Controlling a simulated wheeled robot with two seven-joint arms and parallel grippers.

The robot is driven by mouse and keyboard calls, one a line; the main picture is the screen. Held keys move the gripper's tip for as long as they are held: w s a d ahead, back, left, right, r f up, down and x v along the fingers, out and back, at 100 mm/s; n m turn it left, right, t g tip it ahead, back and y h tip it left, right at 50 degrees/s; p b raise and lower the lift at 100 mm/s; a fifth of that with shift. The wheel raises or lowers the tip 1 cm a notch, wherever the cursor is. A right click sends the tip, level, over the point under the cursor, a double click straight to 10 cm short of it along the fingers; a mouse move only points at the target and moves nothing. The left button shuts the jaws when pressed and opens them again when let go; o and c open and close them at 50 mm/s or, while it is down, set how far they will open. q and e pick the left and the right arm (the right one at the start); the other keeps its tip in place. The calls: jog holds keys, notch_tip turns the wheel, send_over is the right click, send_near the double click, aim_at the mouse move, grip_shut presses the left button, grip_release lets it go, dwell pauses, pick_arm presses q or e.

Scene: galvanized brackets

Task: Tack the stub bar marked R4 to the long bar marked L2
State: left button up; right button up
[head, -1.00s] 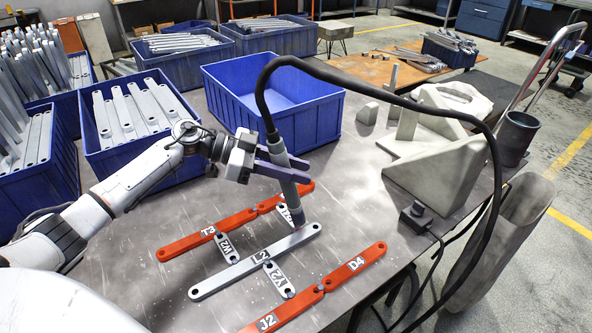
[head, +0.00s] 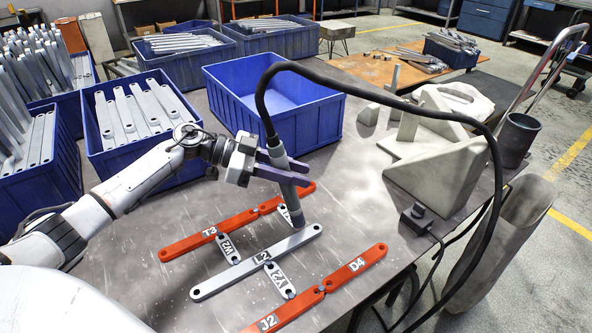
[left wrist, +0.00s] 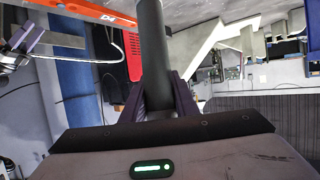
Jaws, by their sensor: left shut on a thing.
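My left gripper (head: 290,168) is shut on a grey, rod-like welding torch (head: 292,198) with a black cable. The torch is nearly upright, its lower end close to the right part of the grey long bar marked L2 (head: 225,281). I cannot tell whether it touches. A grey stub bar (head: 284,212) lies behind the torch, between the long bar and a red bar. Its mark is mostly hidden, so I cannot read R4. The torch also shows between the fingers in the left wrist view (left wrist: 152,50).
Stub bars W2 (head: 228,249) and Y2 (head: 279,281) lie against the long bar. Red bars T3 (head: 190,245), D4 (head: 355,265) and J2 (head: 285,313) flank it. An empty blue crate (head: 320,125) stands behind; grey angled blocks (head: 440,165) stand right.

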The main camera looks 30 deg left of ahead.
pick_arm(q)
jog(key=shift+f, duration=0.3)
dwell(0.7)
jog(key=shift+f, duration=0.2)
dwell(1.3)
notch_tip(320, 180, up, 6)
jog(key=p, duration=0.6)
jog(key=shift+f, duration=0.35)
